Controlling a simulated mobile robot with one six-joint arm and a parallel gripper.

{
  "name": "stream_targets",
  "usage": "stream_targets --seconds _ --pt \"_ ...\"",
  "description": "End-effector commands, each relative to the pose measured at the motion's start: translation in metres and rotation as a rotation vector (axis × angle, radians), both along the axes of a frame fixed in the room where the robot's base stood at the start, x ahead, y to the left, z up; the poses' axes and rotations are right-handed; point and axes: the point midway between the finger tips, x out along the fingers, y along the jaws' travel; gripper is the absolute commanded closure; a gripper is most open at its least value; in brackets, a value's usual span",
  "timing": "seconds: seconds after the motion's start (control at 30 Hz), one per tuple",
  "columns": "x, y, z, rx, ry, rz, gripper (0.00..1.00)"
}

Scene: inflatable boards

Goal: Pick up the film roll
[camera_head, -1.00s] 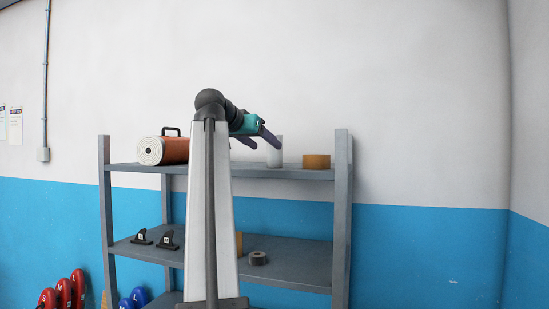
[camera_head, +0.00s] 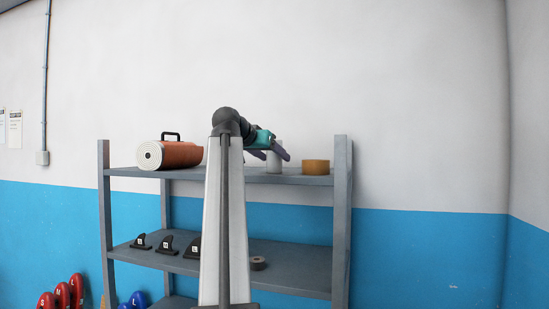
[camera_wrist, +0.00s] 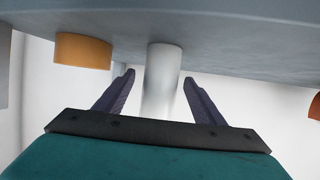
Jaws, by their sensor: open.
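The film roll, a white upright cylinder (camera_head: 274,168), stands on the top shelf toward its right side. It also shows in the wrist view (camera_wrist: 163,75), which looks turned over, with the shelf at the top. My gripper (camera_head: 277,157) has teal and purple parts and is at the roll, covering part of it in the head view. In the wrist view my gripper (camera_wrist: 158,77) is open, with one purple finger on each side of the roll. Gaps show between the roll and both fingers there. How deep the roll sits between them is hard to tell.
A brown tape roll (camera_head: 316,167) stands close to the right of the film roll on the grey shelf unit (camera_head: 343,220). An orange rolled board (camera_head: 180,154) lies at the left of the top shelf. Black fins (camera_head: 166,245) and a small grey roll (camera_head: 258,263) are below.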

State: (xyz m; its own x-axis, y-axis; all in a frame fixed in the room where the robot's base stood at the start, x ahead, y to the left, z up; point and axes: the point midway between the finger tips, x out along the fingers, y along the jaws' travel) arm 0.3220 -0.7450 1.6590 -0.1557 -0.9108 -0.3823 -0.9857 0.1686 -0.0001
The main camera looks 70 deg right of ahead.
Motion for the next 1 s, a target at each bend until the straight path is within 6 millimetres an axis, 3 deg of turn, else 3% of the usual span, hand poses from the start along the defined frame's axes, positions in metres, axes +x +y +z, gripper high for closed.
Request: stream_targets --seconds 0.6,1.0 --pt "-0.006 -0.044 -0.017 0.001 0.0 0.0 0.37" --pt "-0.006 -0.046 -0.019 0.0 -0.001 0.002 0.37"
